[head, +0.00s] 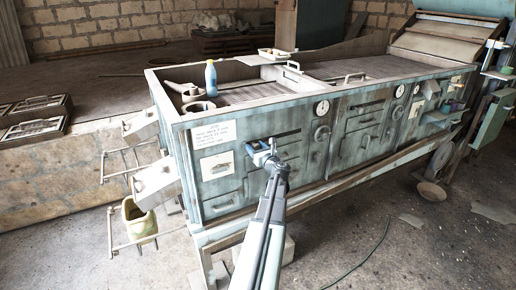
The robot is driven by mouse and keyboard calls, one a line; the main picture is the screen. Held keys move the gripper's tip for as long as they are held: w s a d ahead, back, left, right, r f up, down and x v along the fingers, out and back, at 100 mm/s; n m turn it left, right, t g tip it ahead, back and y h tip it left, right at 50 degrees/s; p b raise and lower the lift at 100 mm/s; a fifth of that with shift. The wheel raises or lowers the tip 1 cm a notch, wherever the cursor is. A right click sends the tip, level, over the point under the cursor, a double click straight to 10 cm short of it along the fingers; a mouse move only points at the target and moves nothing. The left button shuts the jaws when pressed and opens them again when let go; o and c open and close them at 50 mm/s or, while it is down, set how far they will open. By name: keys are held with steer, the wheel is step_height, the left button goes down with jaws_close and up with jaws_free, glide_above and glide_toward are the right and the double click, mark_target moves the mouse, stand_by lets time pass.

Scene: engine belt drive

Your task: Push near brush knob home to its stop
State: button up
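The blue-green machine (232,190) fills the middle of the head view, with drawers, dials and round wheels on its long front panel. My gripper (264,150) is in front of this panel at its left part, right of a small white plate with a dark handle. My arm reaches up to it from the bottom edge. The gripper is small here, and I cannot tell whether its fingers are open or touch the panel. I cannot single out the near brush knob; it may be hidden behind my gripper. A round wheel (322,133) with a white dial (322,107) above it is to the right.
A blue bottle (211,79) stands on the machine's top left. Boxes on rails and a yellow-green bucket (139,219) stick out at the left end. The floor at the right front is mostly clear.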

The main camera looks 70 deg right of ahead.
steer(key=shift+o, duration=1.2)
steer(key=shift+s, duration=0.1)
steer(key=v, duration=1.3)
steer(key=shift+s+a, duration=0.25)
